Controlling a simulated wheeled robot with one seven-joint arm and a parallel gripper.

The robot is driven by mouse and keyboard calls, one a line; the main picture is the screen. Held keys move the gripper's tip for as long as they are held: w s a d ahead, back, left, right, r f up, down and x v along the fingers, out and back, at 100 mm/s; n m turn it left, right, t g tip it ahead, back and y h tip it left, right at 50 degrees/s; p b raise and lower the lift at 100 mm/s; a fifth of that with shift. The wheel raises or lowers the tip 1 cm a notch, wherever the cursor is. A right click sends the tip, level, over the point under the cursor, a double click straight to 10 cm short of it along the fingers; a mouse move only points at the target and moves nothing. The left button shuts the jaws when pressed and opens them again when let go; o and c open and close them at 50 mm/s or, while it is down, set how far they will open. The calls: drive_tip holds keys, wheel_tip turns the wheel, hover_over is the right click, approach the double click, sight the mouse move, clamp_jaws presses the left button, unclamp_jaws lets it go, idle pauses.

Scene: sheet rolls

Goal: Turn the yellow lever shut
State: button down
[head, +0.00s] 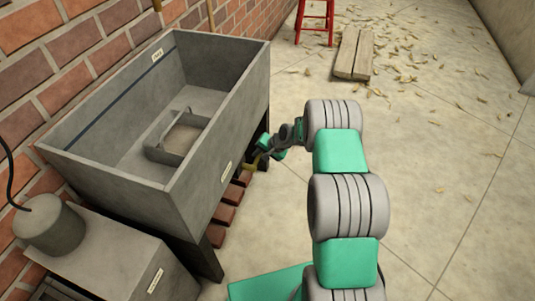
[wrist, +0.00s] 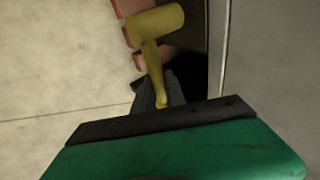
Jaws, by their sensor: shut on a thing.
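The yellow lever (wrist: 154,62) shows in the wrist view as a thin handle running down from a thick round yellow body. In the head view a small part of the lever (head: 249,165) shows low at the front of the grey vat. My gripper (wrist: 162,92) is shut on the lower end of the handle. Its dark fingers are partly hidden behind the handle and the green palm. In the head view my gripper (head: 260,155) is at the vat's right side, below its rim. The lever's exact angle is hard to tell.
The grey vat (head: 222,160) stands on dark legs against a brick wall, with a tray-like frame (head: 180,135) inside. A grey cabinet (head: 105,258) with a round pot (head: 48,226) is at lower left.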

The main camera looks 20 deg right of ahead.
idle(0.3)
drive_tip(key=c, duration=1.6)
unclamp_jaws()
drive_tip(key=shift+f, duration=0.1)
drive_tip(key=shift+c, duration=0.2)
drive_tip(key=p+v, duration=0.2)
drive_tip(key=v, duration=0.6)
drive_tip(key=shift+a, duration=0.1)
